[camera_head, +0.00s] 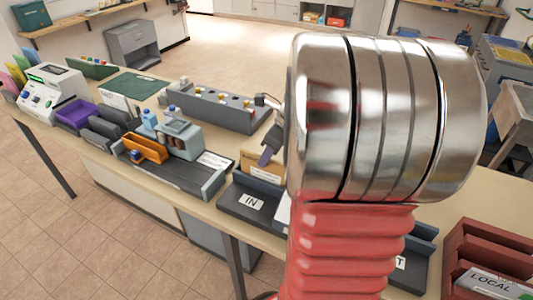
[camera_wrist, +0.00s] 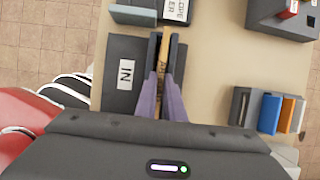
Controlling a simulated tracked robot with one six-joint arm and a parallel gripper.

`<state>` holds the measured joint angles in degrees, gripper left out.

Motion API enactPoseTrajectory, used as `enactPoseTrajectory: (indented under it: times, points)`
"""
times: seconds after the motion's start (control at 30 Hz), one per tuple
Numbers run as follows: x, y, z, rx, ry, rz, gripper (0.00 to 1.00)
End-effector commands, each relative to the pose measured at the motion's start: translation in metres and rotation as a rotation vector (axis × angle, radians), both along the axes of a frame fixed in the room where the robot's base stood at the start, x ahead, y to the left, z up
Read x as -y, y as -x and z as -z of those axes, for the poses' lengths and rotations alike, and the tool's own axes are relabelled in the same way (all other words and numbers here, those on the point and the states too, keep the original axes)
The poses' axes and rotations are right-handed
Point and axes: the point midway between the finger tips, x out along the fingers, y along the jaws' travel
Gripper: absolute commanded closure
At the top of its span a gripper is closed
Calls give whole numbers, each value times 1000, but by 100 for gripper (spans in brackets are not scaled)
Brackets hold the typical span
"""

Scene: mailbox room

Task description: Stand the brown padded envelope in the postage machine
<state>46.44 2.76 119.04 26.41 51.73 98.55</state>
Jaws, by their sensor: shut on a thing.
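The brown padded envelope (camera_head: 262,163) stands on edge at the dark grey IN tray (camera_head: 248,202), partly hidden by my gripper and arm. In the wrist view the envelope (camera_wrist: 163,64) shows edge-on between the purple fingers of my gripper (camera_wrist: 161,82), which is shut on it. I cannot tell whether the envelope touches the tray floor.
A long grey block with small knobs (camera_head: 213,110) stands behind the machine. Further left are dark bins, a purple bin (camera_head: 76,115) and a white device with a screen (camera_head: 50,92). A red LOCAL tray (camera_head: 490,262) stands at right. My arm hides much of the table's right side.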

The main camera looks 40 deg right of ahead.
Motion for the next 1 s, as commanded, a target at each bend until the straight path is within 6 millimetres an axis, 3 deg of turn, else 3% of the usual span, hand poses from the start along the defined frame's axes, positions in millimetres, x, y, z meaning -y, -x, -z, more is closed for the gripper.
enactPoseTrajectory:
  times: [0.37,0.4,0.67,1.0]
  points:
    - [0,0,5,-1,-1,0,100]
    - [0,0,5,-1,-1,0,89]
    - [0,0,5,-1,-1,0,70]
    - [0,0,3,0,0,0,70]
